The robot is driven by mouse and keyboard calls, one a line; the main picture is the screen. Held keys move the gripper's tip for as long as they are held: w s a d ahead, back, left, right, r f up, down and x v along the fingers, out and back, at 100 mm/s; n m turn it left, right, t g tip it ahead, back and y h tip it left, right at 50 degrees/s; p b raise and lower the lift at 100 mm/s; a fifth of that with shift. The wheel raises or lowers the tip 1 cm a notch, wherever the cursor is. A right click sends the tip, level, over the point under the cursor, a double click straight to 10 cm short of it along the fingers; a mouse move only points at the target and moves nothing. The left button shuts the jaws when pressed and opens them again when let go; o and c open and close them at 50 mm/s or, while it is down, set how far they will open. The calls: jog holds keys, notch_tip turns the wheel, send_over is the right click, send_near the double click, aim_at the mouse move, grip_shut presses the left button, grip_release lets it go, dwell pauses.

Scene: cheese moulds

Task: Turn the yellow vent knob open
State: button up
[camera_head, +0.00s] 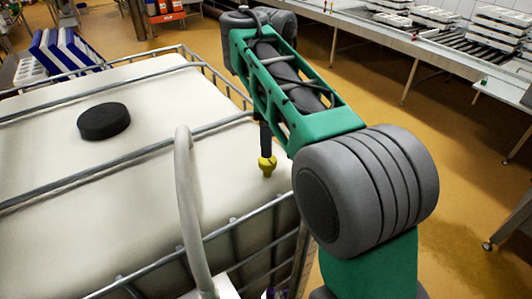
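The yellow vent knob (267,167) stands on the top of the white caged tank (150,160), near its right edge. The dark end of my arm, with my gripper (266,153), points straight down onto the knob from above. The gripper's tip meets the top of the knob in the picture, but I cannot tell whether it touches or grips it. The fingers are too small and dark to make out. The lower part of the knob shows clear below the gripper.
A round black cap (104,121) lies on the tank's top to the left. Metal cage bars (120,153) cross the tank, and a pale curved hose (186,205) rises in front. A steel table with white moulds (495,45) stands at the back right. The yellow-brown floor (465,180) between is clear.

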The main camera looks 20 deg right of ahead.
aim_at(267, 166)
jog(key=f+b, duration=0.1)
jog(key=f, duration=0.1)
jog(key=f+b, duration=0.3)
jog(key=f, duration=0.1)
jog(key=shift+a+f+b, duration=0.3)
jog(key=shift+r, duration=0.1)
jog(key=shift+c, duration=0.3)
jog(key=c, duration=1.3)
